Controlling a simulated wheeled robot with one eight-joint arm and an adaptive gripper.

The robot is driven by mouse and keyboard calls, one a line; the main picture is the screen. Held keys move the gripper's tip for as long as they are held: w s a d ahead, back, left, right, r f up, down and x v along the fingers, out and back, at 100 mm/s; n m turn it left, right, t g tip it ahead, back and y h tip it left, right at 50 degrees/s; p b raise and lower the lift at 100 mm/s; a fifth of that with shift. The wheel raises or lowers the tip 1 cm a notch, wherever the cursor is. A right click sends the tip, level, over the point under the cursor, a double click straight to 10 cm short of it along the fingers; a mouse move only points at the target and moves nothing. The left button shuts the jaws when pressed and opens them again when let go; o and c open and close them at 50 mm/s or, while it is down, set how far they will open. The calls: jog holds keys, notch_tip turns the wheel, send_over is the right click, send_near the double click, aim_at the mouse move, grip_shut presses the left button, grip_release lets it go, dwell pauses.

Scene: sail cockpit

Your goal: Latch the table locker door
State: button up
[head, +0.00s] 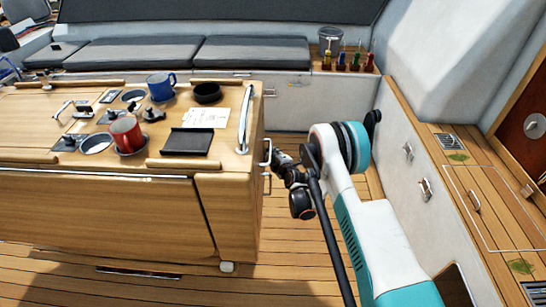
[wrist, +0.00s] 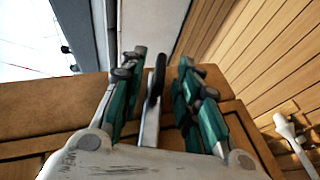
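The wooden cockpit table (head: 228,210) stands left of my arm in the head view. Its right end faces away from the head camera, so most of any locker door there is hidden. A pale metal handle (head: 267,152) sticks out from that end. My gripper (head: 279,160) is beside it, partly hidden by my wrist. In the wrist view, my gripper (wrist: 158,75) has its two green fingers apart. A slim bar, dark above and metallic below (wrist: 153,95), stands between them with gaps on both sides. Brown wood panelling with seams (wrist: 45,105) lies behind. The latch's state cannot be told.
The tabletop holds a red mug (head: 126,134), a blue mug (head: 160,87), a black bowl (head: 207,92), a paper (head: 205,117) and a metal grab rail (head: 245,120). The white side bench wall (head: 395,160) rises to the right. Clear plank floor (head: 330,235) lies between.

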notch_tip(320, 180, up, 10)
jog(key=shift+r, duration=0.1)
dwell(0.6)
jog(key=shift+r, duration=0.1)
jog(key=d+r+p, duration=0.2)
jog(key=d+r, duration=0.1)
jog(key=r, duration=0.4)
jog(key=d+r+p, duration=0.3)
jog(key=r, duration=0.4)
jog(key=shift+r+p, duration=0.2)
jog(key=shift+p, duration=0.15)
dwell(1.1)
jog(key=shift+d, duration=0.1)
dwell(0.5)
